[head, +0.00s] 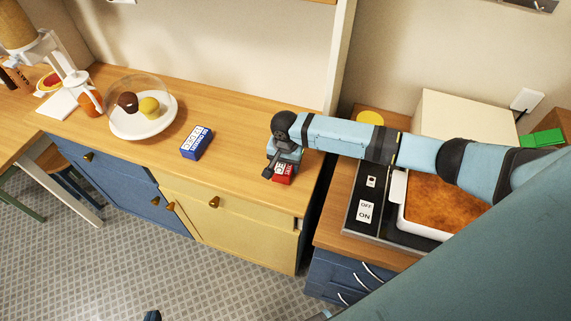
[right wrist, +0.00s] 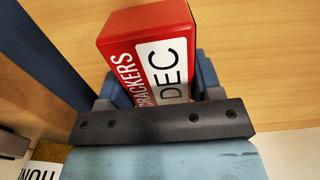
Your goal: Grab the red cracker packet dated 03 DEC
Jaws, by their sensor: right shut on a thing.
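A red cracker packet (head: 284,179) is near the right end of the wooden counter, partly covered by my right gripper (head: 283,166). In the right wrist view the packet (right wrist: 146,27) shows "CRACKERS" and a white label reading "DEC"; the day number is hidden. My right gripper (right wrist: 158,88) is shut on it, with one blue finger on each side. Whether the packet touches the counter is unclear. A small dark blue tip (head: 152,315) at the bottom edge of the head view may be my left gripper; its jaws do not show.
A blue box (head: 197,143) stands on the counter to the left. A baking dish (head: 425,231) is at the right. The counter between blue box and right gripper is clear.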

